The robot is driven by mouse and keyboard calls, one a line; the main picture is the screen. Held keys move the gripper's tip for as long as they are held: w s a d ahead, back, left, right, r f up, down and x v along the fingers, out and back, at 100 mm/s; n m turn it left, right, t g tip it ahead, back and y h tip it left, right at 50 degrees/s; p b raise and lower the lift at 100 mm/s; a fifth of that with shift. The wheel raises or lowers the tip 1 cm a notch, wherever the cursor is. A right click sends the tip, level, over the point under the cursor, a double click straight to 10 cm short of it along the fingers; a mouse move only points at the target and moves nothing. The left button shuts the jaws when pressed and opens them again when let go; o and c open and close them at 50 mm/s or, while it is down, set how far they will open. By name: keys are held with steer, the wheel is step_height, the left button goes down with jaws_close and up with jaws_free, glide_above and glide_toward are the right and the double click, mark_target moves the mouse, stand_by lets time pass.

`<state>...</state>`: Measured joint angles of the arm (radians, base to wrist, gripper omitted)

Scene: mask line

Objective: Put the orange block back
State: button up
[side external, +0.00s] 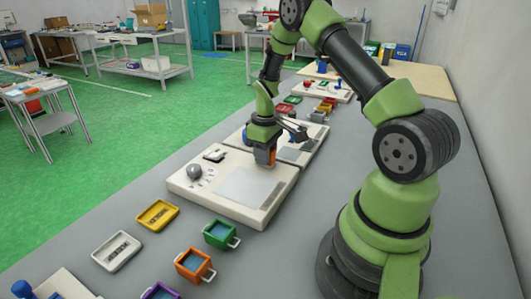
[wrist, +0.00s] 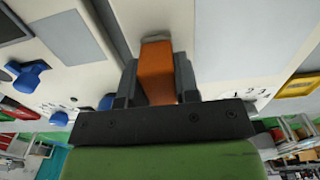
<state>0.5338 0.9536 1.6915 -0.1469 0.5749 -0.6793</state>
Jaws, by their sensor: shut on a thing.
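My gripper (side external: 265,156) is shut on the orange block (side external: 271,158), above the far edge of the near white station board (side external: 213,207). In the wrist view the block (wrist: 157,72) stands between the two dark fingers of the gripper (wrist: 156,85), and its end reaches past them. I cannot tell whether the block touches the board below.
On the grey bench in front are a green container (side external: 220,234), an orange container (side external: 195,265), a yellow tray (side external: 157,215) and a white tray (side external: 116,251). A purple container (side external: 161,291) is cut off at the bottom edge. More boards continue behind my gripper.

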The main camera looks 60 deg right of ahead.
steer(key=shift+f, duration=0.15)
steer(key=o, duration=0.9)
step_height(320, 180, up, 12)
steer(key=s+a+r+m+t, duration=0.2)
steer(key=s+a+r+t, duration=0.1)
steer(key=a+r, duration=0.75)
steer(key=s+a+r+m+t+y, duration=0.2)
steer(key=s+a+r+t, duration=0.2)
steer(key=s+a, duration=0.5)
steer(key=s, duration=0.3)
steer(key=shift+a, duration=0.35)
